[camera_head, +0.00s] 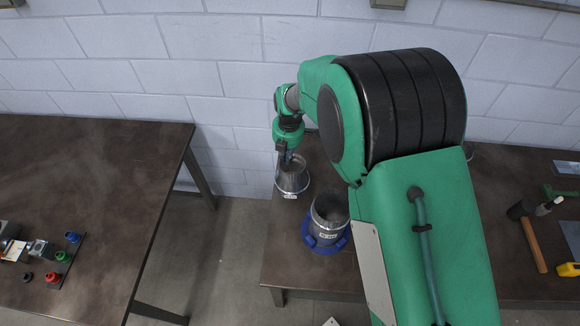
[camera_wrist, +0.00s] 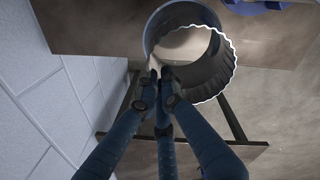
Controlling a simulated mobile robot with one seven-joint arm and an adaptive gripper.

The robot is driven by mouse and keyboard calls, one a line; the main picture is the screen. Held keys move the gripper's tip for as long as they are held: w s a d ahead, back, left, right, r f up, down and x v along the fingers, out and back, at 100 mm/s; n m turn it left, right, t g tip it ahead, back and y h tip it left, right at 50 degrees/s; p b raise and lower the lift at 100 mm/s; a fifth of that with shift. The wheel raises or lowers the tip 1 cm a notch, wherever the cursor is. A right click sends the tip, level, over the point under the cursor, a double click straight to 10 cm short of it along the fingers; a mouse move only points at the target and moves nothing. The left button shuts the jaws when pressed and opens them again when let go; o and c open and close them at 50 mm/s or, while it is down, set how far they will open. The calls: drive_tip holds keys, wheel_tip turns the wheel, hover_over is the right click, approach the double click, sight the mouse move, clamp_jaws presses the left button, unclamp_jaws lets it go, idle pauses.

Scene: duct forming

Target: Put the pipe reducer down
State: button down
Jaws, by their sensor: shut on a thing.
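The pipe reducer (camera_head: 293,180) is a grey metal, tapered, open ring with a pale label. My gripper (camera_head: 287,158) is shut on its rim and holds it near the left edge of the right table (camera_head: 283,245). In the wrist view, the fingertips of my gripper (camera_wrist: 161,73) pinch the wall of the reducer (camera_wrist: 213,72), whose far rim is crimped and wavy. I cannot tell the exact gap between the reducer and the tabletop.
A grey metal pipe piece (camera_head: 329,209) stands in a blue holder (camera_head: 325,246) just right of and nearer than the reducer. A hammer (camera_head: 533,243) lies at far right. The left table (camera_head: 90,165) stands across a floor gap (camera_head: 222,250). A block wall (camera_head: 230,60) is behind.

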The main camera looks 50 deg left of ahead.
sight(286, 168)
drive_tip(key=shift+f, duration=1.4)
drive_tip(key=shift+f+p, duration=0.3)
drive_tip(key=shift+f, duration=1.7)
drive_tip(key=c, duration=1.9)
unclamp_jaws()
drive_tip(key=shift+c, duration=0.2)
wheel_tip(286, 168, up, 12)
drive_tip(key=d+b, duration=0.1)
